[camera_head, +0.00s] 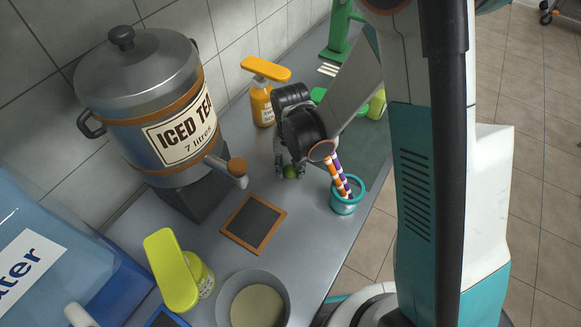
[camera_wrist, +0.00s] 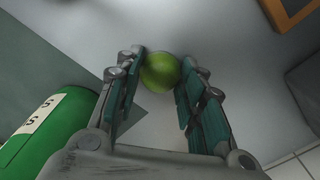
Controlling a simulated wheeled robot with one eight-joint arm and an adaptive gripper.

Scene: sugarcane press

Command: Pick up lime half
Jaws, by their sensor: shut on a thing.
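The lime half (camera_wrist: 160,72) is a small green rounded piece between the fingertips of my gripper (camera_wrist: 166,75) in the wrist view. Both finger pads touch its sides. In the head view the lime half (camera_head: 290,172) shows as a small green spot at the fingertips of my gripper (camera_head: 287,170), close above or on the grey counter. I cannot tell whether it is clear of the counter. My gripper is shut on it.
A teal cup with striped straws (camera_head: 344,204) stands just right of my gripper. An orange pump bottle (camera_head: 262,104) is behind it. The iced tea dispenser (camera_head: 150,110) is at left. A wood-framed slate (camera_head: 253,223) lies in front, with a grey bowl (camera_head: 228,300) nearer.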

